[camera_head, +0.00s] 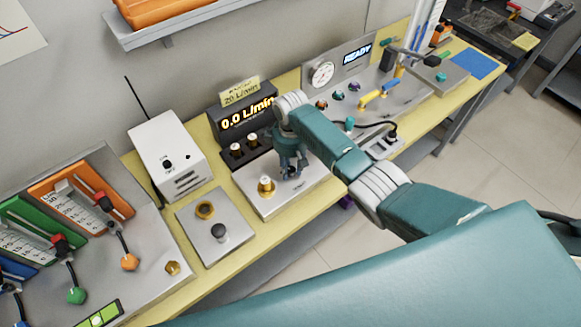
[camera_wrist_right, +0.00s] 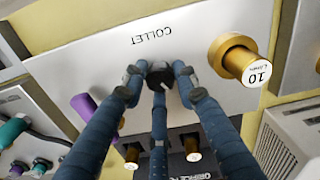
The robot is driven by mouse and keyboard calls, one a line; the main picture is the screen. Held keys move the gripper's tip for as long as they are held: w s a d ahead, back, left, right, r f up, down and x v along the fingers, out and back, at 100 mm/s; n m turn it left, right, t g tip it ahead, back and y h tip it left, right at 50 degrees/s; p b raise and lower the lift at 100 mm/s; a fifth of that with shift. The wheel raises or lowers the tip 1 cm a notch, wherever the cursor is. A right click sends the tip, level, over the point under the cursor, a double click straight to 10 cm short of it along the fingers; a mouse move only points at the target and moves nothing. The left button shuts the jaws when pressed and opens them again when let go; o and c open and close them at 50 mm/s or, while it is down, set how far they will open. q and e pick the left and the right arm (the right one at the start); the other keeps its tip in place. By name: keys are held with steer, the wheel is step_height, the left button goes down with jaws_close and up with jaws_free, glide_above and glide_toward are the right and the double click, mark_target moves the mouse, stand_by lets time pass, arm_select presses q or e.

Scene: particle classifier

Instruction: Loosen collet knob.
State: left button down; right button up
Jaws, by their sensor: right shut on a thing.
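The collet knob (camera_wrist_right: 160,76) is a small dark knob on a light metal plate marked COLLET in the right wrist view. My right gripper (camera_wrist_right: 160,80) points at the plate with its three blue fingers closed around the knob. In the head view my right gripper (camera_head: 292,168) reaches down onto the same plate (camera_head: 282,198), and its fingers largely hide the knob. A brass fitting (camera_head: 266,187) stands beside it; in the right wrist view this fitting (camera_wrist_right: 236,58) has a 10 L/min cap. My left gripper is not in view.
A flow display (camera_head: 245,119) reading 0.0 L/min stands behind the plate, with brass knobs (camera_wrist_right: 192,148) before it. A white box (camera_head: 168,150) and a plate with a black knob (camera_head: 219,232) are to the left. A READY panel (camera_head: 357,54) is behind right.

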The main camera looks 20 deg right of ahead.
steer(key=n, duration=0.6)
steer(key=shift+s+d+f, duration=0.1)
steer(key=shift+s+f, duration=0.05)
steer(key=n, duration=0.6)
steer(key=shift+d+n+b, duration=0.1)
steer(key=shift+n+b, duration=0.2)
steer(key=shift+b, duration=0.05)
steer(key=o, duration=1.1)
steer(key=shift+o, duration=0.2)
steer(key=shift+d, duration=0.1)
